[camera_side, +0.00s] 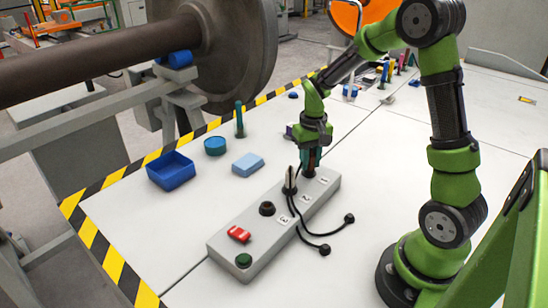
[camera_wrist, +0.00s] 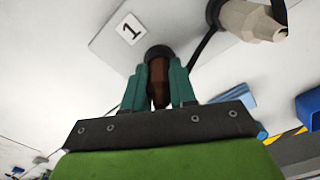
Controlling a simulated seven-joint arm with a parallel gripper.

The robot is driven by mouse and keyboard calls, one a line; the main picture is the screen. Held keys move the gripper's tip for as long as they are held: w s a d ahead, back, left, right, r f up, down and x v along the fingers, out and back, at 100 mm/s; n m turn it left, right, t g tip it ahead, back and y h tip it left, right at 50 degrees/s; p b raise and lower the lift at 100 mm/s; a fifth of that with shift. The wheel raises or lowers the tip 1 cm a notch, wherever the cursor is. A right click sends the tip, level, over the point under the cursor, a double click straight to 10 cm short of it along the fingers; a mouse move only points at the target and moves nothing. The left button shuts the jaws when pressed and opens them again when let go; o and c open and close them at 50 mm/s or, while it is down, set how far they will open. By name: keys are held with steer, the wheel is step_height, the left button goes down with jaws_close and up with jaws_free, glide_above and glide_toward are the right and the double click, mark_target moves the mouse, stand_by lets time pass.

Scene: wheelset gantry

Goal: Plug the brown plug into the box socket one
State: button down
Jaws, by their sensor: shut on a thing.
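The grey socket box (camera_side: 222,247) lies on the white table, with labels 1, 2 and 3 beside its sockets. My gripper (camera_side: 311,160) points down over the box's far end. In the wrist view my gripper's teal fingers (camera_wrist: 160,88) are shut on the brown plug (camera_wrist: 159,80). The plug's far end meets the dark ring of socket one (camera_wrist: 158,52), next to the label 1 (camera_wrist: 130,29). I cannot tell how deep it sits. In the side view the fingers largely hide the plug. A beige plug (camera_side: 290,180) stands in the socket beside it, also in the wrist view (camera_wrist: 252,20).
Socket three (camera_side: 267,208) is empty. A red switch (camera_side: 238,234) and a green button (camera_side: 243,260) are at the box's near end. Two black cable ends (camera_side: 337,232) lie to the right. A blue bin (camera_side: 171,170) and light blue block (camera_side: 248,164) stand left.

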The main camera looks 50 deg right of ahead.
steer(key=c, duration=0.8)
jaws_free()
step_height(320, 180, up, 17)
steer(key=shift+w, duration=0.1)
steer(key=s+a+t, duration=0.2)
steer(key=s+a, duration=0.2)
steer(key=a, duration=0.1)
steer(key=s+a+n+t+y, duration=0.1)
steer(key=s+a+t, duration=0.1)
steer(key=s+a, duration=0.2)
steer(key=s+a+n+t+y, duration=0.1)
steer(key=s+a+t, duration=0.2)
steer(key=a, duration=0.3)
steer(key=shift+s+a+r, duration=0.15)
steer(key=shift+s+r, duration=0.1)
steer(key=shift+s, duration=0.3)
